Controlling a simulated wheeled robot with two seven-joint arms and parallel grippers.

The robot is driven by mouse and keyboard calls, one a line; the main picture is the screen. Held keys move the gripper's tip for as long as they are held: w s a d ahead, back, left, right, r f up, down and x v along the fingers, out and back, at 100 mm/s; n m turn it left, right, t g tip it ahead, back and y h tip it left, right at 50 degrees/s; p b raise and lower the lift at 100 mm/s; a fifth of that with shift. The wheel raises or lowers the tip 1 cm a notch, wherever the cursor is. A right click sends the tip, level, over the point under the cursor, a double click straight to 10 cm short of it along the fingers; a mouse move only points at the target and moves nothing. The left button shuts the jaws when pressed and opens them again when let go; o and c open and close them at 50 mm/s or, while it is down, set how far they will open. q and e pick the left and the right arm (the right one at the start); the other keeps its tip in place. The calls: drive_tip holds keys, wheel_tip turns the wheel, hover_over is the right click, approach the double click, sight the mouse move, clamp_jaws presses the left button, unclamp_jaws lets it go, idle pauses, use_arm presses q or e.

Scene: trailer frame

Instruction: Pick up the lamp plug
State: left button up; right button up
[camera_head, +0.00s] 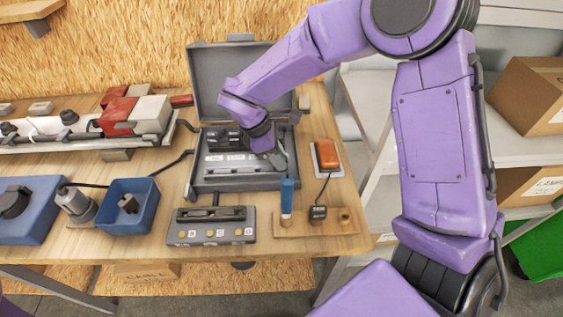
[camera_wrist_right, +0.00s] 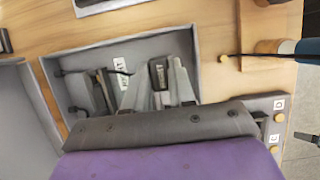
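An orange lamp (camera_head: 327,154) sits on a pale plate at the right of the bench. Its dark cord runs down to a black plug (camera_head: 318,212) on a wooden board (camera_head: 345,222), beside a blue-handled tool (camera_head: 287,195). My right gripper (camera_head: 278,158) reaches down into the open grey case (camera_head: 192,178), to the left of the lamp and away from that plug. In the right wrist view my right gripper (camera_wrist_right: 158,80) has its fingers apart, with a dark labelled piece (camera_wrist_right: 158,72) between them. Whether they touch it is unclear. My left gripper is out of view.
A grey panel with buttons (camera_head: 211,234) stands in front of the case. A blue bin (camera_head: 128,222) and a blue box (camera_head: 30,225) are to the left. A trailer-like part with red blocks (camera_head: 118,112) lies behind them. Shelves with cardboard boxes (camera_head: 530,95) stand at right.

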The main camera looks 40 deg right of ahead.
drive_tip(key=shift+c, duration=0.4)
drive_tip(key=shift+r, duration=0.2)
wheel_tip(320, 180, up, 10)
drive_tip(key=b, duration=0.2)
drive_tip(key=shift+b, duration=0.3)
drive_tip(key=w+d, duration=0.1)
drive_tip(key=w, duration=0.2)
drive_tip(key=w+d+f, duration=0.1)
drive_tip(key=w+d, duration=0.1)
drive_tip(key=w+d+f, duration=0.1)
drive_tip(key=w+d, duration=0.1)
drive_tip(key=w, duration=0.1)
drive_tip(key=shift+w+d+f+p, duration=0.1)
drive_tip(key=shift+w+f+p, duration=0.1)
drive_tip(key=shift+w+p, duration=0.15)
drive_tip(key=shift+s, duration=0.1)
